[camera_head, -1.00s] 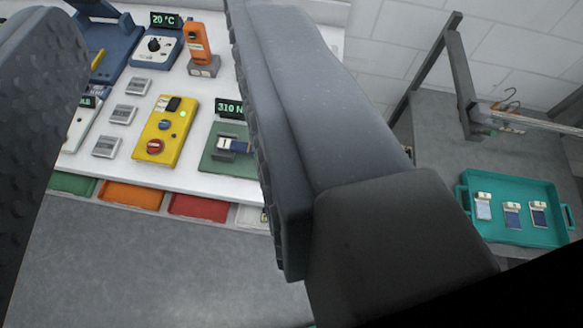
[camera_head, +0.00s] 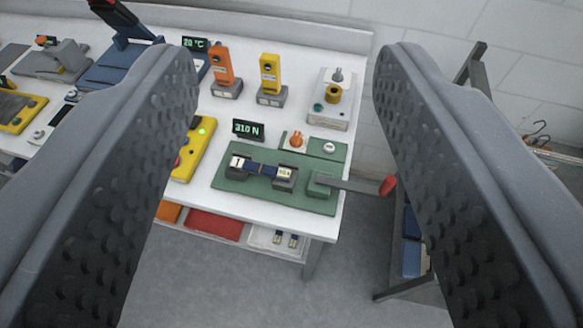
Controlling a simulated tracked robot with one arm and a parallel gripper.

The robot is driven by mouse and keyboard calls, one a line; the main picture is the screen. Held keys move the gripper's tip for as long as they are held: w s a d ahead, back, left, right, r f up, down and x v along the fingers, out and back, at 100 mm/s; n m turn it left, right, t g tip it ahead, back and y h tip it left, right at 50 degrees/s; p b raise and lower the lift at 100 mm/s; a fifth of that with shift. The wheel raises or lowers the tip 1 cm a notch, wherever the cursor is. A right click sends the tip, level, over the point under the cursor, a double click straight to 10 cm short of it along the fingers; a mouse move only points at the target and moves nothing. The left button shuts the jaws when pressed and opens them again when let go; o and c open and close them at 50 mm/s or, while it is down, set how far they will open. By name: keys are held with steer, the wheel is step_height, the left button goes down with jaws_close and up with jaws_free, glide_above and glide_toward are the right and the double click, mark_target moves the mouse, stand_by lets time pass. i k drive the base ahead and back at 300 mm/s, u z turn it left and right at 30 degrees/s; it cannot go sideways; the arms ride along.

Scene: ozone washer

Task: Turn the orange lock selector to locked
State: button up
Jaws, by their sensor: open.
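The orange lock selector (camera_head: 296,140) is a small orange knob on the rear part of the green tester (camera_head: 232,183), beside a round light-coloured button (camera_head: 329,147). Its exact pointing direction is too small to read. The tester carries a dark blue strap sample (camera_head: 262,169) between two dark clamps, and a lever with a red tip (camera_head: 388,186) reaches out to the right. My gripper (camera_head: 290,110) is wide open, with one textured finger on each side of the picture. The tester lies beyond and between the fingers, and nothing is held.
A display reading 310 N (camera_head: 247,129) stands behind the tester's left side. Orange (camera_head: 221,66) and yellow (camera_head: 270,75) upright devices and a grey block (camera_head: 331,97) stand behind it. A yellow panel (camera_head: 190,158) is at left. Grey floor lies in front of the table.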

mark_target(296, 141)
steer(key=u, duration=1.7)
steer(key=k, duration=0.7)
steer(key=z, duration=1.05)
steer(key=i, duration=1)
